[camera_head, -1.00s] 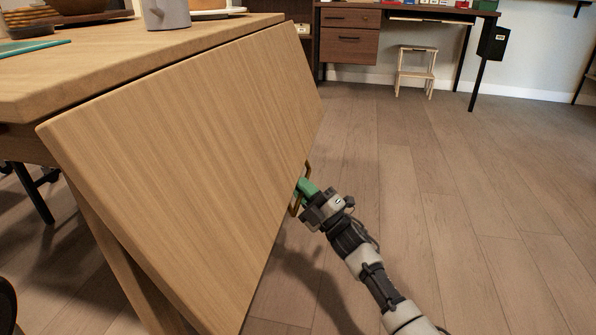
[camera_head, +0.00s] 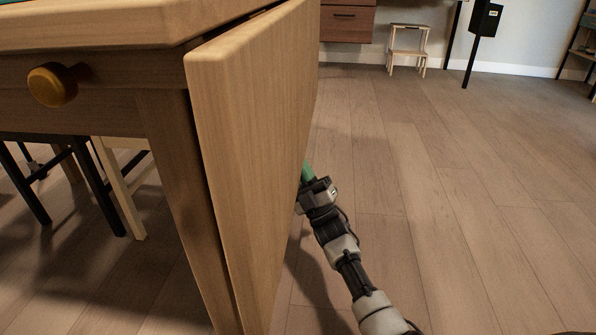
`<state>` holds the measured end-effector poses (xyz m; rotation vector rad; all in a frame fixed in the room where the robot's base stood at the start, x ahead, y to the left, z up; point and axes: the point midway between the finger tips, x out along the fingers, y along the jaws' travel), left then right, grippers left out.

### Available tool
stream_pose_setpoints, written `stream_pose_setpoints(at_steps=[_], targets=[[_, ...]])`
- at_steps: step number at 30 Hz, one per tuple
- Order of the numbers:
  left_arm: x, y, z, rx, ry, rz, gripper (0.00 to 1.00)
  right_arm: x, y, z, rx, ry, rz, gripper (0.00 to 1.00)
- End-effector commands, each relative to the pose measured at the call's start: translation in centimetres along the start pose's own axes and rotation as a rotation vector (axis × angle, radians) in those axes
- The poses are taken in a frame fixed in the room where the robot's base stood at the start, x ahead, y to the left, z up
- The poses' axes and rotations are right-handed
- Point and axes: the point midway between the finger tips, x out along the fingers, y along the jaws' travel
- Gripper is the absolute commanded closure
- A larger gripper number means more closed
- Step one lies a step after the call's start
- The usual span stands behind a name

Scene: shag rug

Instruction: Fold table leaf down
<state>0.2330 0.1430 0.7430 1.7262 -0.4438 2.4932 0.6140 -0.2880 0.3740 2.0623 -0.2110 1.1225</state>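The wooden table leaf (camera_head: 252,150) hangs steeply, close to vertical, from the edge of the tabletop (camera_head: 110,25). Its outer face is turned toward the right. My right gripper (camera_head: 307,172), with green fingers, is at the leaf's outer edge, low on its far side. The fingertips are partly hidden behind the leaf, and the handle there is not clearly visible, so I cannot tell whether they are closed on it. My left gripper is not in view.
A round wooden knob (camera_head: 52,86) sticks out from the table's apron. Chair legs (camera_head: 118,185) stand under the table at left. A small step stool (camera_head: 408,48) and a drawer cabinet (camera_head: 347,22) are at the back. The wooden floor (camera_head: 450,200) at right is clear.

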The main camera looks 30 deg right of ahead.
Motion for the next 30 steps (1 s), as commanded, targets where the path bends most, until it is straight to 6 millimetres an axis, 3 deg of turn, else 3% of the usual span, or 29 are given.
stream_pose_setpoints(at_steps=[5,6,10,20,23,30], targets=[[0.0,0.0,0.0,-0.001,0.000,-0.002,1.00,0.4,-0.3,-0.2,-0.001,0.000,-0.006,1.00],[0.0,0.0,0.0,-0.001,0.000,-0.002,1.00,0.4,-0.3,-0.2,-0.001,0.000,-0.006,0.84],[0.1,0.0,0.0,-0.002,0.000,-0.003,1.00,0.4,-0.3,-0.2,-0.001,0.000,-0.006,0.64],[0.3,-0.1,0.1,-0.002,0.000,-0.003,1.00,-0.1,-0.1,-0.1,0.000,0.000,-0.005,0.63],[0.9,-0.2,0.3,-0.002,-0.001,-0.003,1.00,-1.2,-0.1,-0.1,0.000,-0.003,-0.007,0.63],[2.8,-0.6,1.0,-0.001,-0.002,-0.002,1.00,-5.9,-0.2,-0.2,0.002,-0.004,-0.010,0.63]])
